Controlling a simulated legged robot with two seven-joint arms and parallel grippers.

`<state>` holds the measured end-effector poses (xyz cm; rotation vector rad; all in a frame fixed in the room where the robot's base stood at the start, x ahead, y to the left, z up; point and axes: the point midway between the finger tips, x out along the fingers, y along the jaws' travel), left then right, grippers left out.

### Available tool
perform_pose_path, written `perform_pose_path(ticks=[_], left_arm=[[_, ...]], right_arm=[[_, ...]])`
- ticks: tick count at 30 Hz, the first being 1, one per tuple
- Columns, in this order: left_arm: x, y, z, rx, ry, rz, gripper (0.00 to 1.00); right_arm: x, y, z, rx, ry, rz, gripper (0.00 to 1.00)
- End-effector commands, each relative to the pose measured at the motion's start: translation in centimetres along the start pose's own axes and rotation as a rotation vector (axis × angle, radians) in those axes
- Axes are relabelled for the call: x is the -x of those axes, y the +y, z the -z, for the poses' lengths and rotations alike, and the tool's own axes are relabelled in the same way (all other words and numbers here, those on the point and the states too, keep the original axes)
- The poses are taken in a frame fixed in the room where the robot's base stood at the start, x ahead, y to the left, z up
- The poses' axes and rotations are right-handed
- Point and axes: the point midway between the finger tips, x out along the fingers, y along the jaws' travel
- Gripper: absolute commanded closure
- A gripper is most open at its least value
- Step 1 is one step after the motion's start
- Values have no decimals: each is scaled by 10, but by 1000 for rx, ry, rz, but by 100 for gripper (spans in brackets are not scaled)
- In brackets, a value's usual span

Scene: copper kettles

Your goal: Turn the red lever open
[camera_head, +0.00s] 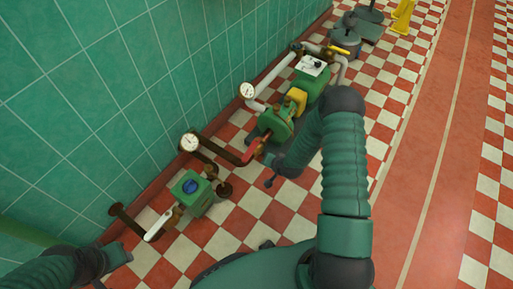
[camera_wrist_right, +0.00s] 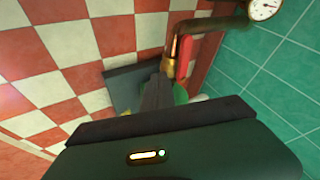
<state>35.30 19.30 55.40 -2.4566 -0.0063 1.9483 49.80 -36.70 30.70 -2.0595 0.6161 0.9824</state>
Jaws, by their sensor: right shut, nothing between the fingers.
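The red lever (camera_head: 252,152) sits on the pipework just in front of the green pump (camera_head: 277,121). In the right wrist view the red lever (camera_wrist_right: 184,58) stands beside a brass fitting (camera_wrist_right: 171,62), beyond my fingertips.
Two gauges (camera_head: 189,142) (camera_head: 247,90) stand on pipes along the green tiled wall (camera_head: 100,90). A green box with a blue knob (camera_head: 190,186) and a white lever (camera_head: 158,227) are nearer. A yellow lever (camera_head: 339,50) is farther back. Checkered floor lies open to the right.

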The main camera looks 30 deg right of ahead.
Motion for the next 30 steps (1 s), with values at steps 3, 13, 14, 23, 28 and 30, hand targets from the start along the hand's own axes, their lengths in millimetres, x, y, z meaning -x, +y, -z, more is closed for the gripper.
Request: perform_pose_path(ticks=[3, 13, 14, 23, 28, 30], left_arm=[[-17, 0, -5, 1, -2, 0, 64], [-63, 0, -15, 1, -1, 0, 64], [-67, 0, -16, 1, -1, 0, 64], [-86, 0, -21, 1, -1, 0, 64], [-85, 0, -20, 1, -1, 0, 64], [-85, 0, -20, 1, -1, 0, 64]], right_arm=[[-23, 2, -4, 3, 3, 2, 100], [-99, 3, -5, 3, 2, 4, 100], [-105, 3, -5, 3, 2, 4, 100], [-120, -34, -1, 4, 3, 4, 100], [-119, -37, 0, 2, 2, 4, 100], [-119, -37, 0, 2, 2, 4, 100]])
